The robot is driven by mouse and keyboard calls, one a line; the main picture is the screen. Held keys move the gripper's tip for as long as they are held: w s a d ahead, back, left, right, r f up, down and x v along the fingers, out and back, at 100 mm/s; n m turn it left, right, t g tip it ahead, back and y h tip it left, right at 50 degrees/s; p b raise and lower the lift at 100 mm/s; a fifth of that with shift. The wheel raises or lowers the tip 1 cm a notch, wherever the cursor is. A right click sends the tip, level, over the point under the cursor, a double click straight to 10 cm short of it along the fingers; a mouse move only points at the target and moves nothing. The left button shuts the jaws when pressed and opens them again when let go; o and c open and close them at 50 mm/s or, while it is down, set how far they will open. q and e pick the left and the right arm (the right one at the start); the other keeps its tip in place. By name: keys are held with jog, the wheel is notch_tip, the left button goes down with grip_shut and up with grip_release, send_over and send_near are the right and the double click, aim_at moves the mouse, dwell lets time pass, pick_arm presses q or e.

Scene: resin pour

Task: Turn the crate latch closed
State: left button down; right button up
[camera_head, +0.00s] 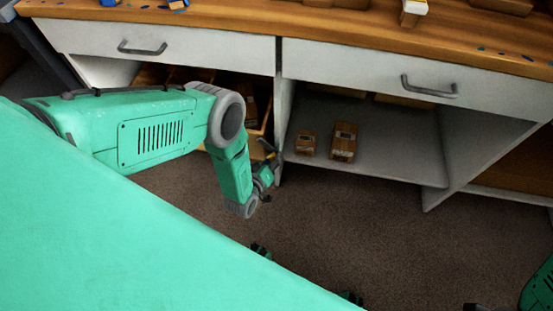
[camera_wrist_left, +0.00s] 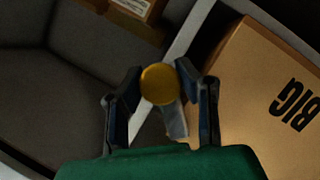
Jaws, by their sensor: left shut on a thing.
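My left gripper (camera_head: 268,168) is down at the open front of the left shelf bay, beside the upright divider. In the left wrist view its two dark fingers (camera_wrist_left: 160,92) are closed in on a round gold knob (camera_wrist_left: 159,84), which I take for the latch. A pale grey piece (camera_wrist_left: 175,122) shows just below the knob. A brown surface marked "BIG" (camera_wrist_left: 255,90) lies to the right of the fingers. Wooden crate parts (camera_head: 257,117) show in the left bay, mostly hidden by my arm. The latch's turn angle cannot be read.
Two small brown boxes (camera_head: 343,142) (camera_head: 306,144) stand on the right shelf (camera_head: 395,160). White drawers (camera_head: 365,72) with grey handles sit above, under the wooden worktop (camera_head: 240,15). Part of my right arm shows at the lower right.

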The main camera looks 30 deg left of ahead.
pick_arm(q)
jog(key=shift+a+f+n, duration=0.15)
jog(key=shift+a+n, duration=0.25)
jog(key=shift+a, duration=0.05)
jog(key=shift+n+t+b, duration=0.3)
jog(key=shift+n+b, duration=0.1)
jog(key=shift+d+n+h+b, duration=0.4)
jog(key=shift+n+b, duration=0.15)
jog(key=shift+n, duration=0.05)
jog(key=shift+n+t, duration=0.4)
jog(key=n+b, duration=0.1)
jog(key=n+t+h+b, duration=0.1)
jog(key=b, duration=0.1)
jog(key=shift+a+n, duration=0.25)
jog(key=shift+n, duration=0.05)
jog(key=shift+d+n+t+b, duration=0.2)
jog(key=shift+n+t+b, duration=0.2)
jog(key=shift+n+b, duration=0.3)
pick_arm(e)
notch_tip(320, 180, down, 7)
jog(key=shift+d, duration=0.35)
pick_arm(q)
jog(key=shift+s+a+n, duration=0.1)
jog(key=shift+n, duration=0.3)
pick_arm(e)
jog(key=shift+r, duration=0.1)
